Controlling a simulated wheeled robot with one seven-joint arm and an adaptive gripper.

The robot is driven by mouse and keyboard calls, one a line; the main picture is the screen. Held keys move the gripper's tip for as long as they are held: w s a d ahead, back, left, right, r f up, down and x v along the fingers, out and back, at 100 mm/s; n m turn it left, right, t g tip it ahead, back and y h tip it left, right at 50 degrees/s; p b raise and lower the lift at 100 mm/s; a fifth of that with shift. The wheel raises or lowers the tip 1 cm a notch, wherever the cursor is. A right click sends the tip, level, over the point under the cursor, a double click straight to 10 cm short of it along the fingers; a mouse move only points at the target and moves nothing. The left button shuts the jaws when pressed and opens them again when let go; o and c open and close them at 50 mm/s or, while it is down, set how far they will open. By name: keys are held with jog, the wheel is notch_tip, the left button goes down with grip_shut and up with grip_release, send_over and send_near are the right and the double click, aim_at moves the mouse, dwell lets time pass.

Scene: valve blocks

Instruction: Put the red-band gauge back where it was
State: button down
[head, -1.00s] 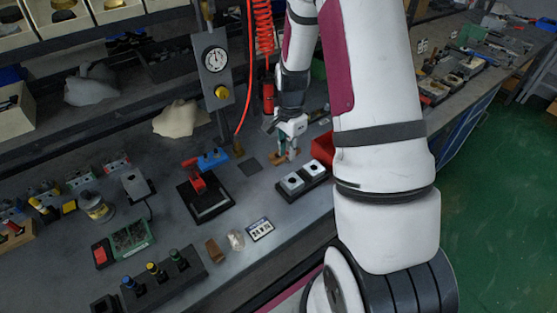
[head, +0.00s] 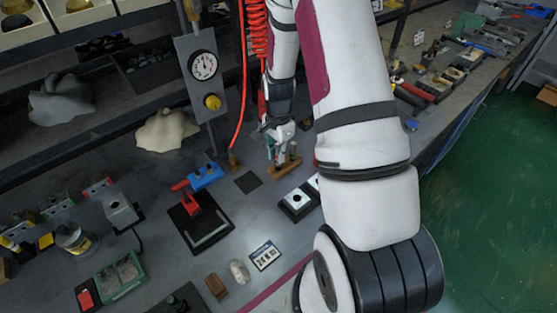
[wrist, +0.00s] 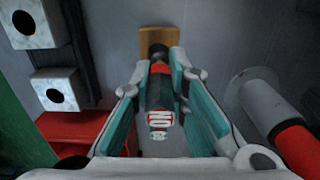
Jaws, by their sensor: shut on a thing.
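The red-band gauge (wrist: 159,92) is a dark cylinder with a red band near its middle and "NO" lettering at its near end. My gripper (wrist: 160,75) is shut on it, with teal-padded fingers on both sides. The gauge's dark far end meets or overlaps a wooden block (wrist: 158,38) in the wrist view; I cannot tell whether it is seated there. In the head view my gripper (head: 277,152) is low over the wooden block (head: 287,165) on the bench, and the gauge is mostly hidden.
Pale blocks with dark holes (head: 299,201) stand close in front of the wooden block. A red bin (wrist: 80,132) and a grey cylinder with a red part (wrist: 262,98) flank the gripper. A red-handled fixture (head: 200,215) stands to the left. A red coiled hose (head: 258,40) hangs behind.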

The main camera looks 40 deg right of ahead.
jog(key=shift+f, duration=1.65)
jog(key=shift+f, duration=0.2)
jog(key=c, duration=1.6)
grip_release()
jog(key=shift+s, duration=0.1)
jog(key=shift+r, duration=0.1)
